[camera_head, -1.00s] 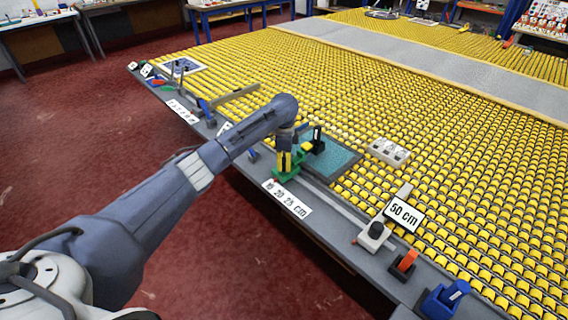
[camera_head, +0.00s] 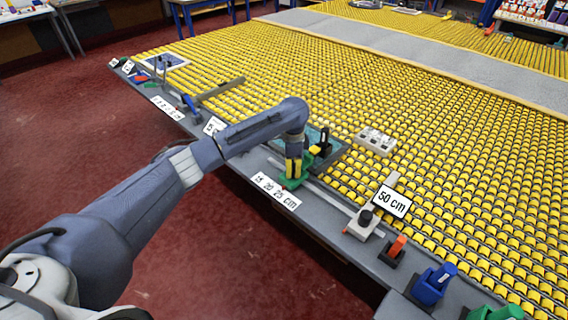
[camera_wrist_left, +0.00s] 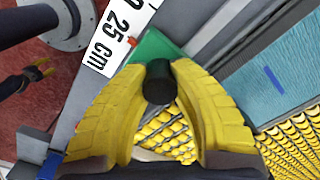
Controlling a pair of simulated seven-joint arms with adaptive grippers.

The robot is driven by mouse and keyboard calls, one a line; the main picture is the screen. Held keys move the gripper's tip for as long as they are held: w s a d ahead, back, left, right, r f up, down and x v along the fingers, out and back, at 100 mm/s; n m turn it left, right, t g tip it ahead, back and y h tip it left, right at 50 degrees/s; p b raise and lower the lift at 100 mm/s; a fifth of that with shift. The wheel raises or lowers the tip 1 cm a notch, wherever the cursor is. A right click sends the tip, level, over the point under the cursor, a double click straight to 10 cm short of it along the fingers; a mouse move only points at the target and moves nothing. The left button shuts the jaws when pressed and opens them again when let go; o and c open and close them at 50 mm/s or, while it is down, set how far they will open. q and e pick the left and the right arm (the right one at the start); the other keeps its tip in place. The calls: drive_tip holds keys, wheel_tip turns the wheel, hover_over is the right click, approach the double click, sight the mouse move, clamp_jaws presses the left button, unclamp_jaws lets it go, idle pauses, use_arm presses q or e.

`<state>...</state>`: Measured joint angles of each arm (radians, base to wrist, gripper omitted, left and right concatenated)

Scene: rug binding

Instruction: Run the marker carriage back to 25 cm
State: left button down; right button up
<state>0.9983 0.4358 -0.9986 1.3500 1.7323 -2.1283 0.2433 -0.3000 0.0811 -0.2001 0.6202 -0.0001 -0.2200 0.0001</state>
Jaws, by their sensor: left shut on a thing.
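The green marker carriage (camera_head: 301,180) sits on the rail along the table's near edge, beside the white scale label (camera_head: 276,191) reading up to 25 cm. My left gripper (camera_head: 293,170) is over it, pointing down. In the left wrist view its yellow fingers (camera_wrist_left: 162,95) are shut on the carriage's black knob (camera_wrist_left: 158,82). The green plate (camera_wrist_left: 155,47) lies close to the "25 cm" print (camera_wrist_left: 112,38). The fingers hide part of the carriage. What looks like my right gripper (camera_wrist_left: 41,72), small and yellow-tipped, hangs at the left of the wrist view; its opening is unclear.
A teal pad (camera_head: 326,150) lies behind the carriage. Yellow rollers cover the table.

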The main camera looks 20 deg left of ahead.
use_arm(q)
drive_tip(key=shift+s+d+f, duration=0.15)
drive_tip(key=shift+s+d, duration=0.05)
drive_tip(key=c, duration=1.3)
unclamp_jaws()
drive_tip(key=shift+r, duration=0.2)
drive_tip(key=shift+w+r, duration=0.1)
drive_tip(key=shift+r, duration=0.25)
wheel_tip(320, 180, up, 11)
drive_tip(key=shift+r, duration=0.1)
